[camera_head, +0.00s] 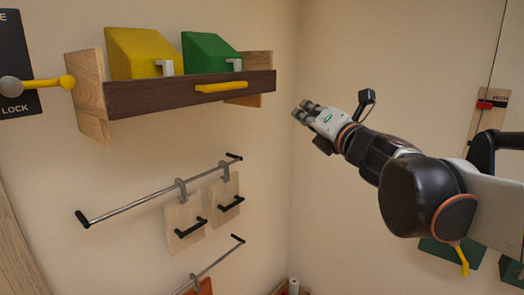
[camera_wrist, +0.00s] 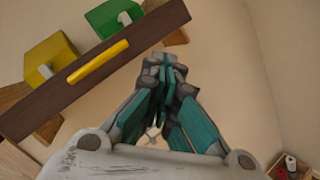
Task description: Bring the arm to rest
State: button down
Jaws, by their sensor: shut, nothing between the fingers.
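My arm reaches in from the right in the head view, raised in front of the room corner. My gripper (camera_head: 305,113) points left, toward the wooden shelf, and stays apart from it. In the wrist view my gripper (camera_wrist: 164,62) has its fingers together with nothing between them. No object is held. The gap between gripper and shelf is only a short stretch of picture in the head view; the depth cannot be told.
A shelf with a dark front (camera_head: 190,92) and yellow handle (camera_head: 221,87) holds a yellow box (camera_head: 140,52) and a green box (camera_head: 208,52). Below, wooden boards (camera_head: 184,222) hang on a metal rail (camera_head: 150,194). A lever (camera_head: 40,84) is at left. Bare wall surrounds my gripper.

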jog(key=s+d+f+m+g+h+b, duration=0.1)
jog(key=s+d+f+m+h+b, duration=0.3)
jog(key=f+m, duration=0.4)
jog(key=s+d+f+m+g+h+b, duration=0.1)
jog(key=s+d+f+m+h+b, duration=0.3)
jog(key=f, duration=0.6)
jog(key=s+d+f+m+g+h+b, duration=0.1)
jog(key=d+f+m+h+b, duration=0.1)
jog(key=d+f+m+b, duration=0.5)
jog(key=s+a+f+m+g+b, duration=0.1)
jog(key=s+f+m+g+b, duration=0.1)
jog(key=f, duration=0.9)
jog(key=s+a+f+m+g+y+b, duration=0.1)
jog(key=s+a+f+m+g+b, duration=0.1)
jog(key=s+f+m, duration=0.4)
jog(key=s+a+f+m+g+y+b, duration=0.1)
jog(key=s+a+f+m+g+b, duration=0.1)
jog(key=s+f, duration=0.7)
notch_tip(320, 180, down, 7)
jog(key=m+g+b, duration=0.1)
jog(key=m+b, duration=0.1)
jog(key=b, duration=0.1)
jog(key=shift+s+m+g, duration=0.2)
jog(key=shift+m+g, duration=0.1)
jog(key=shift+r, duration=0.15)
